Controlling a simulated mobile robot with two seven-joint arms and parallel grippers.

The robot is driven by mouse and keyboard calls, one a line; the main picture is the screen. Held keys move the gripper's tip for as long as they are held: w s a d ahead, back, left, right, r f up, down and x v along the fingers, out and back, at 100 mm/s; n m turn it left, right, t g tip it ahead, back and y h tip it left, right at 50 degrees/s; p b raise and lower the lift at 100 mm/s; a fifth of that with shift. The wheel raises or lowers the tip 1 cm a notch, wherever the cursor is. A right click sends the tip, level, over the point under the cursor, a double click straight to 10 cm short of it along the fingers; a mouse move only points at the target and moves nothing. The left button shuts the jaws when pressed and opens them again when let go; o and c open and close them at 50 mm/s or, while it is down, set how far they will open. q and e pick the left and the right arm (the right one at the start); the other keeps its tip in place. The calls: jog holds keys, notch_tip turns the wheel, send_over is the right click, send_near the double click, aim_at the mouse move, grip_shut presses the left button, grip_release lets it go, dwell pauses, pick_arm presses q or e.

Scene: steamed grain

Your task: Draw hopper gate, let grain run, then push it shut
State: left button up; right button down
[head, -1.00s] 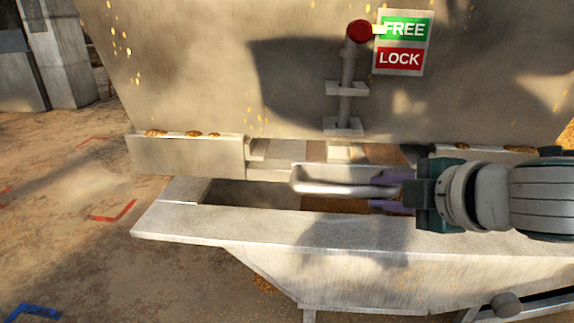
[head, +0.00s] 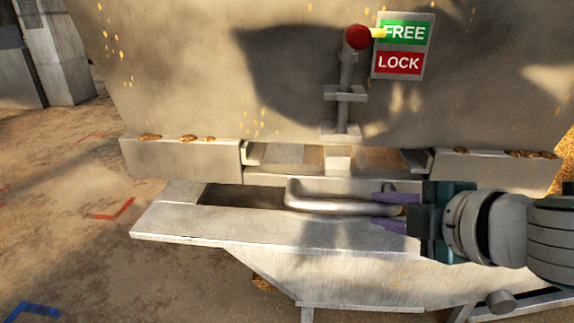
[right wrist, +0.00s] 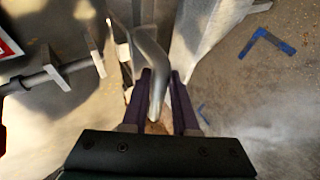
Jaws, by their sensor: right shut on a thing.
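The hopper (head: 200,70) has a pale sliding gate (head: 275,177) low in its front, showing in the slot between two side rails. A bent metal handle (head: 310,201) sticks out from the gate, over the trough below. My right gripper (head: 392,208) is shut on the handle's right part. In the right wrist view the handle (right wrist: 150,55) runs between the purple fingers (right wrist: 158,105). A latch rod with a red knob (head: 357,37) stands above the gate, its yellow pointer at the green FREE field of the sign (head: 403,46). My left gripper is out of view.
A metal trough (head: 175,222) with a dark opening lies under the gate, close below my right gripper. Grain lies on the rail ledges (head: 185,160). Blue (head: 35,312) and red (head: 115,210) corner marks are on the floor at left.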

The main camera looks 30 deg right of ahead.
jog(key=s+a+p, duration=0.1)
jog(key=s+a, duration=0.2)
jog(key=s, duration=0.2)
jog(key=shift+f, duration=0.4)
dwell(0.5)
jog(key=shift+r, duration=0.1)
dwell(6.5)
